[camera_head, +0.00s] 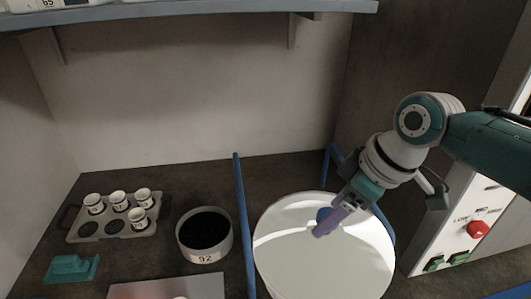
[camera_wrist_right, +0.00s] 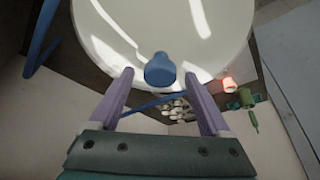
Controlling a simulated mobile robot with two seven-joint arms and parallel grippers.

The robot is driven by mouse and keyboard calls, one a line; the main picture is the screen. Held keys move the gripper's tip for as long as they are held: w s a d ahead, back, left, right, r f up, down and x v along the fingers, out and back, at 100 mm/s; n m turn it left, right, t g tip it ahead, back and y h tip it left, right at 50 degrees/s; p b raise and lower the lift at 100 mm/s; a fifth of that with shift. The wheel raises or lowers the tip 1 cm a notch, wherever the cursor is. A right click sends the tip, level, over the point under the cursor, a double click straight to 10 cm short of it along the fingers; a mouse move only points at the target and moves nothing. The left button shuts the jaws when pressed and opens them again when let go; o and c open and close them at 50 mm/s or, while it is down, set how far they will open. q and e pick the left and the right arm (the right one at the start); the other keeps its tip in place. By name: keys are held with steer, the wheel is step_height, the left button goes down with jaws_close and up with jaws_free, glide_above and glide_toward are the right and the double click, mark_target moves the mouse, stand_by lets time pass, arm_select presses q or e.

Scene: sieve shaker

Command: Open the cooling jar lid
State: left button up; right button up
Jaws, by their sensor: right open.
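The cooling jar's large round white glossy lid (camera_head: 300,265) is at the lower middle right of the head view, and it fills the top of the right wrist view (camera_wrist_right: 110,25). It has a blue knob (camera_wrist_right: 160,70), partly hidden by my right gripper in the head view (camera_head: 323,214). My right gripper (camera_head: 328,222) is over the lid with purple fingers. In the right wrist view, the fingers are open, one on each side of the knob, with gaps between. The jar body below the lid is hidden. My left gripper is not in view.
Blue upright bars (camera_head: 243,225) stand beside the lid. To the left are a black-filled round sieve (camera_head: 204,234), a grey tray (camera_head: 87,237) with several white cups, and a teal block (camera_head: 71,269). A white control panel with a red button (camera_head: 478,229) stands right. A shelf (camera_head: 190,10) crosses above.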

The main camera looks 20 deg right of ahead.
jaws_close()
stand_by(0.7)
stand_by(0.3)
